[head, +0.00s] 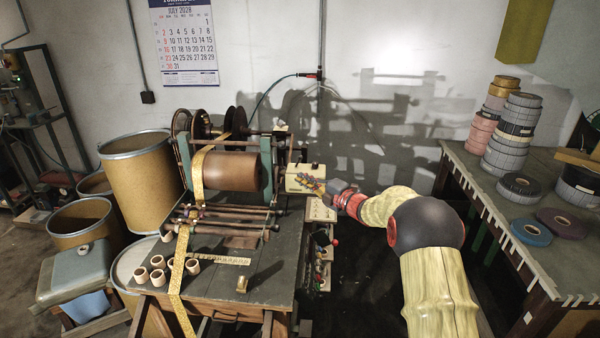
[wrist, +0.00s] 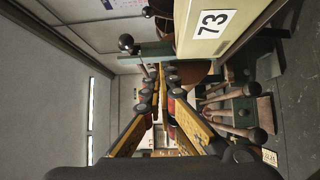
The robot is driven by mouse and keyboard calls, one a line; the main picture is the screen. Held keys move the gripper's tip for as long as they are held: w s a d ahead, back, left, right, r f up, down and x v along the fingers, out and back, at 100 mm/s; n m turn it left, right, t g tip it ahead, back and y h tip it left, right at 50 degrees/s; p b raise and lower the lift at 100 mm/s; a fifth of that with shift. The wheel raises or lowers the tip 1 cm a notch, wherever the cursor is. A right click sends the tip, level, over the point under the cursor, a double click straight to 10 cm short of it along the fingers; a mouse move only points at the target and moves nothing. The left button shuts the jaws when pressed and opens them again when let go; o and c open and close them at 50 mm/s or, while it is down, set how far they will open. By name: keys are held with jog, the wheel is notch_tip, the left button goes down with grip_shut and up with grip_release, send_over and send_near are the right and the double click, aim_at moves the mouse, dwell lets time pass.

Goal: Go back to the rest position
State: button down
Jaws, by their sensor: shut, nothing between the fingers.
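My gripper (wrist: 160,88) shows in the wrist view as two yellow fingers with black joints. They lean together towards their far ends and hold nothing. In the head view my arm comes from the lower right, and its grey and red end (head: 342,192) is just right of the cream control box (head: 300,180); the fingertips are hard to make out there. The winding machine has a brown drum (head: 230,172) with yellow tape (head: 197,180) over it, running down across the bench (head: 235,290).
Several small rings (head: 157,277) and a loose tape strip (head: 220,260) lie on the bench. A side table (head: 480,185) with stacked tape rolls (head: 507,135) stands right of my arm. Drums (head: 140,175) stand at left. Dark floor lies between bench and side table.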

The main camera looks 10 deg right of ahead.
dwell(0.3)
jog(key=s+d+r+m+t+h, duration=0.1)
jog(key=s+d+r+m+h, duration=0.1)
jog(key=r+m+h, duration=0.3)
jog(key=s+d+r+m+h, duration=0.1)
jog(key=s+r+m+h, duration=0.15)
jog(key=r, duration=0.35)
jog(key=s+d+r+m+g+h, duration=0.2)
jog(key=s+r+m+h, duration=0.15)
jog(key=s+m, duration=0.45)
jog(key=s+a+f+m+g, duration=0.2)
jog(key=s+f+m+g, duration=0.1)
jog(key=s, duration=1.2)
jog(key=s+a+f+m+g, duration=0.2)
jog(key=s+f, duration=0.3)
jog(key=s, duration=1)
jog(key=s+a+f+m+g, duration=0.3)
jog(key=s+a+f+m, duration=0.1)
jog(key=s, duration=1.2)
jog(key=shift+f+g+y, duration=0.25)
jog(key=shift+g+y, duration=0.05)
jog(key=shift+y, duration=0.1)
jog(key=c, duration=2.6)
grip_release()
